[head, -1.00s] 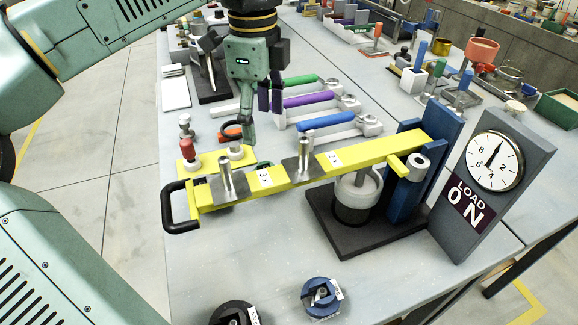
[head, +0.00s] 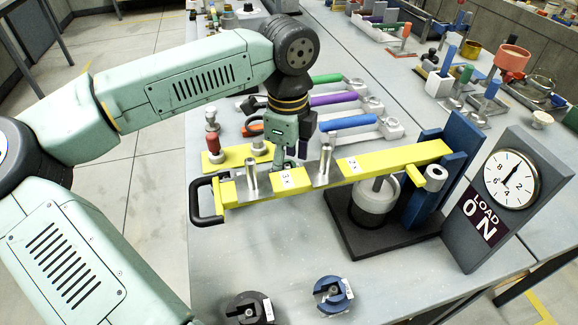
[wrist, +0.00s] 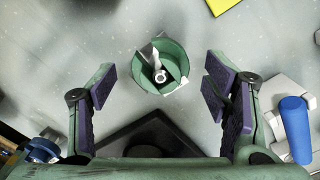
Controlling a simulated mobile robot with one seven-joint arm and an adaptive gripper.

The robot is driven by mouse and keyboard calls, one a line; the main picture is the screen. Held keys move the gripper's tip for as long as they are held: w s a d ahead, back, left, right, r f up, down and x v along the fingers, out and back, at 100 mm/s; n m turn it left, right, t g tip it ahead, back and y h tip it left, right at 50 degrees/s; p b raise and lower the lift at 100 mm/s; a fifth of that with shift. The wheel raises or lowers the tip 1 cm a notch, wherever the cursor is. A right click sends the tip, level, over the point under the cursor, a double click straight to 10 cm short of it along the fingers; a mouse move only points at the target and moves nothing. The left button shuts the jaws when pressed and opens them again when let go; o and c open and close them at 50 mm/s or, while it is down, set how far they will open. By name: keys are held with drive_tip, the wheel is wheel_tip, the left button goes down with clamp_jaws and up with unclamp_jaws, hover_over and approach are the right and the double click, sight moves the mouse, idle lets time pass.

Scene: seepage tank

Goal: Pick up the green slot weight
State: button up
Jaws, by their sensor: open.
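The green slot weight (wrist: 174,72) lies on the grey bench top in the wrist view, a round disc with a slot and a pale metal post in its middle. It sits ahead of my gripper (wrist: 158,90), roughly centred between the purple-padded fingers. The fingers are open and apart from it, with nothing between the pads that I can see touching. In the head view my gripper (head: 290,158) points down behind the yellow lever beam (head: 345,168). The green weight is hidden there by my gripper and the beam.
The beam with metal posts and a black handle (head: 206,202) lies just in front of my gripper. Blue (head: 330,296) and black (head: 246,309) slot weights lie near the front. A blue-handled tool (head: 347,122) lies close to the right. A yellow plate (head: 236,155) is left.

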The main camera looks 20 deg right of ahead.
drive_tip(key=shift+c, duration=0.6)
drive_tip(key=c, duration=1.3)
